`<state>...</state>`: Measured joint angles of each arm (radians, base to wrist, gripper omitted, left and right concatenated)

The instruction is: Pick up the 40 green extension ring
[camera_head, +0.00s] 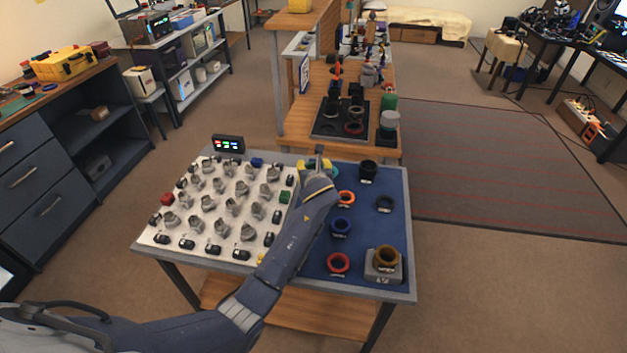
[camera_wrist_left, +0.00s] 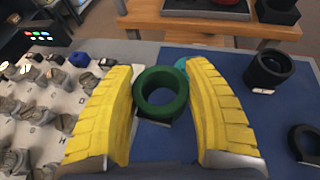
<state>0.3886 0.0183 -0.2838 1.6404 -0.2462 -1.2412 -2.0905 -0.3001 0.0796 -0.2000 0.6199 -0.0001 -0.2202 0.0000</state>
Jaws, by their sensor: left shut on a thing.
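The green extension ring (camera_wrist_left: 160,74) shows in the left wrist view, between the two yellow fingers of my left gripper (camera_wrist_left: 163,86). The gripper is shut on it, and the ring's open hole faces the camera. I cannot tell whether the ring is clear of the blue mat (camera_wrist_left: 230,150). In the head view my left gripper (camera_head: 316,166) is over the mat's far left part, and my own wrist mostly hides the ring. My right gripper is in neither view.
A brown ring (camera_head: 387,256) sits on a grey block. A white board (camera_head: 200,238) with several metal parts lies left.

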